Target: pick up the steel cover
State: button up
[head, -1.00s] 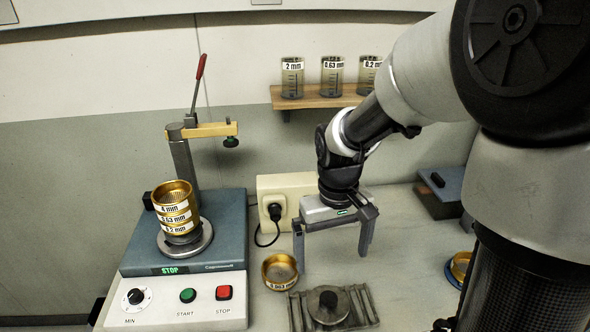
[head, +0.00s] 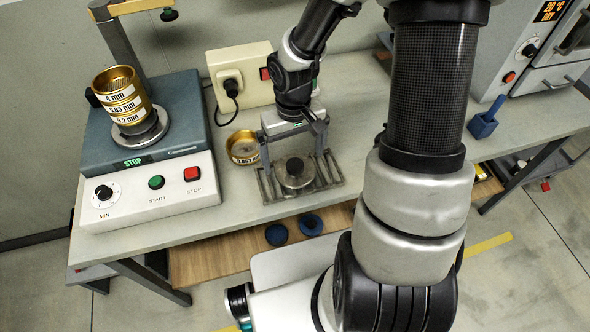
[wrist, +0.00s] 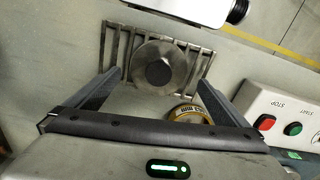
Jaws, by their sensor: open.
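The steel cover (head: 296,181) is a round grey disc with a dark knob on top. It lies on a slatted metal rack (head: 334,180) on the bench; it also shows in the wrist view (wrist: 143,78), near the top centre. My gripper (head: 295,162) is open and empty, fingers pointing down, above and just behind the cover. In the wrist view its two fingers (wrist: 160,85) are spread wide, one to each side of the cover's near part. No contact with the cover shows; the exact height gap is hard to tell.
A brass 0.063 mm sieve (head: 243,147) stands just left of the rack. The sieve shaker (head: 150,190) with stacked sieves (head: 122,96) is further left. A beige socket box (head: 240,73) is behind. Two dark round pieces (head: 311,224) lie on the lower shelf.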

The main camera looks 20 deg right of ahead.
aim_at(295, 164)
notch_tip(295, 164, down, 4)
jog(key=shift+s+d+f+b, duration=0.15)
jog(key=shift+f+b, duration=0.1)
jog(key=shift+b, duration=0.1)
jog(key=shift+c, duration=0.4)
jog(key=c, duration=1.1)
